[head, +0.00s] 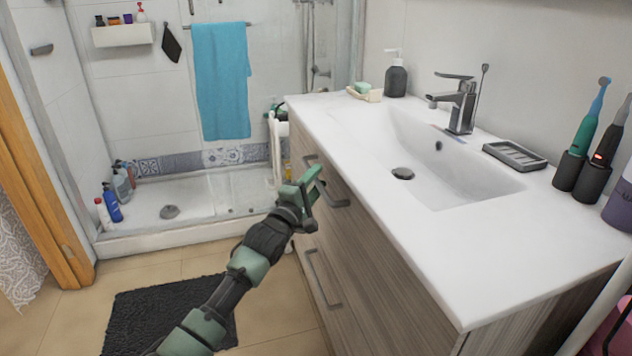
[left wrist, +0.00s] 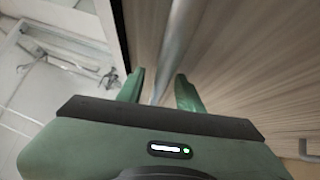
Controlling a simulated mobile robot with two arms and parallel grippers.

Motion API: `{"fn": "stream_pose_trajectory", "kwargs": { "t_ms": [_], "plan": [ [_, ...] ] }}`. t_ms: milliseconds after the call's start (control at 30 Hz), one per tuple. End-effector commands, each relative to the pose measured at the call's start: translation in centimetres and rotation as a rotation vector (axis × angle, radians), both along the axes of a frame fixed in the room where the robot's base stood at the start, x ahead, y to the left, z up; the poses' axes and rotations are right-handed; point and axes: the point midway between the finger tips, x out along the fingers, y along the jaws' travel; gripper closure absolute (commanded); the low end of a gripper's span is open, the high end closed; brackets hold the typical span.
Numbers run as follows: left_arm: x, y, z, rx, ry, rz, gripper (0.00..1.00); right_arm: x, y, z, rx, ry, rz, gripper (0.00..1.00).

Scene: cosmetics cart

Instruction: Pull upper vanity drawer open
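The upper vanity drawer (head: 372,232) has a wood-grain front below the white countertop and looks flush with the cabinet. Its grey bar handle (head: 338,200) is partly hidden by my left gripper (head: 313,186), which is at the handle. In the left wrist view the handle (left wrist: 178,42) runs between the two green fingers of my left gripper (left wrist: 161,88). The fingers are apart, with visible space beside the bar, so the gripper looks open around it. Contact cannot be told. My right gripper is not in view.
The lower drawer handle (head: 322,280) is below. The white countertop (head: 420,235) holds a sink, faucet (head: 462,105), soap dish (head: 514,155) and toothbrushes. A dark mat (head: 130,315) lies on the floor. A white rack (head: 278,148) stands beyond the cabinet's far end, near the shower.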

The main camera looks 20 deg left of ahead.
Motion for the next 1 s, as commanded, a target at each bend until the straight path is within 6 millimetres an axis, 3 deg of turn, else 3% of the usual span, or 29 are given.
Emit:
{"fn": "stream_pose_trajectory", "kwargs": {
  "t_ms": [67, 200, 1000],
  "plan": [
    [-0.02, -0.01, -0.01, 0.000, 0.000, 0.000, 0.67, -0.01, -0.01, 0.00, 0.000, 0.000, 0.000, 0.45],
    [-0.03, 0.00, -0.01, 0.000, 0.000, 0.000, 1.00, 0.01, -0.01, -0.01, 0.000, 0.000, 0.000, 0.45],
    [-0.04, 0.02, -0.10, 0.001, 0.001, 0.000, 1.00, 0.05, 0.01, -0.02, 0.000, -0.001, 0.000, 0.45]
  ]
}}
